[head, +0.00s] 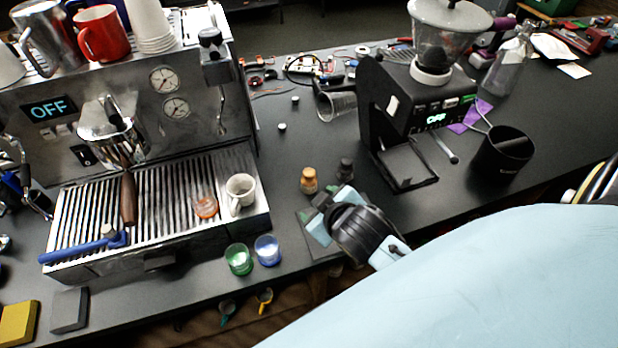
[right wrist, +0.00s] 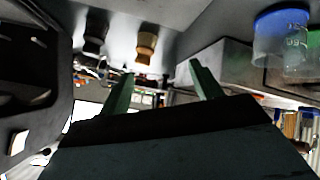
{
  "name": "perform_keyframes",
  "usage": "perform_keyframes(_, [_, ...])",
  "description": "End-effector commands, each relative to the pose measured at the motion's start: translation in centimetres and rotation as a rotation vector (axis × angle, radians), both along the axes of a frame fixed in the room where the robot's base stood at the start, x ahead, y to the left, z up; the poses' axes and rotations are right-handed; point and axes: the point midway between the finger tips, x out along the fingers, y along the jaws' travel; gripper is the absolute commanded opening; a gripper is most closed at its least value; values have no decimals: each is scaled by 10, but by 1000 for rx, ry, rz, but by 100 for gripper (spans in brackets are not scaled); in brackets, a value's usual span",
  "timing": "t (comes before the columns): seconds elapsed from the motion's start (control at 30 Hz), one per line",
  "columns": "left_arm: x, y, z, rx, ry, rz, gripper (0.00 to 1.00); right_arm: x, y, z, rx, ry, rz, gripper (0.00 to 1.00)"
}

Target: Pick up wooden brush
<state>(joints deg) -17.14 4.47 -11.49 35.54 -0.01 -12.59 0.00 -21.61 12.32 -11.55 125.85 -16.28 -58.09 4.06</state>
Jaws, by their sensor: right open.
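A small wooden-coloured upright piece (head: 309,180), which looks like the wooden brush, stands on the dark counter between the espresso machine and the grinder. It also shows in the right wrist view (right wrist: 146,44), beyond my fingers and sideways between them. My right gripper (head: 320,214) is at the counter's front edge, just nearer than the piece and apart from it. In the right wrist view its two green fingers (right wrist: 162,90) are spread with nothing between them. My left gripper is not in view.
A dark piece (head: 345,169) stands right beside the wooden one. The grinder (head: 405,110) is to the right, the espresso machine (head: 150,140) to the left. Green (head: 238,259) and blue (head: 267,250) cups stand near the front edge. A clear cup (head: 337,104) lies behind.

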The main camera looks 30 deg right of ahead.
Motion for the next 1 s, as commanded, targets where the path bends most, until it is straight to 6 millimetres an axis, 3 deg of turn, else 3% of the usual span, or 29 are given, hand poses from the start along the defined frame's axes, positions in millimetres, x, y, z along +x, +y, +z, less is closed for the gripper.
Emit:
perform_keyframes(0.03, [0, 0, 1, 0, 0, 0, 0, 21, -1, 16, -42, -93, 31, 64])
perform_keyframes(0.17, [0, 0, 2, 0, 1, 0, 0, 73, 7, 67, -165, -373, 152, 64])
perform_keyframes(0.3, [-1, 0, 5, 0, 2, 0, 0, 118, 39, 135, -338, -714, 391, 64])
perform_keyframes(0.4, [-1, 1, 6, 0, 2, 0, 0, 131, 73, 171, -469, -918, 620, 64])
perform_keyframes(0.5, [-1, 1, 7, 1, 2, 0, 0, 133, 106, 187, -602, -1063, 889, 64])
perform_keyframes(0.63, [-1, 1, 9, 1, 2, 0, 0, 127, 134, 178, -772, -1134, 1285, 64])
perform_keyframes(0.77, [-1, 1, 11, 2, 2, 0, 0, 121, 129, 142, -929, -1036, 1705, 64])
perform_keyframes(0.87, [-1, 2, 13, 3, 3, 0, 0, 121, 96, 110, -1023, -838, 2005, 64])
perform_keyframes(1.0, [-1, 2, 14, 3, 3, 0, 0, 121, 26, 82, -1086, -452, 2309, 64])
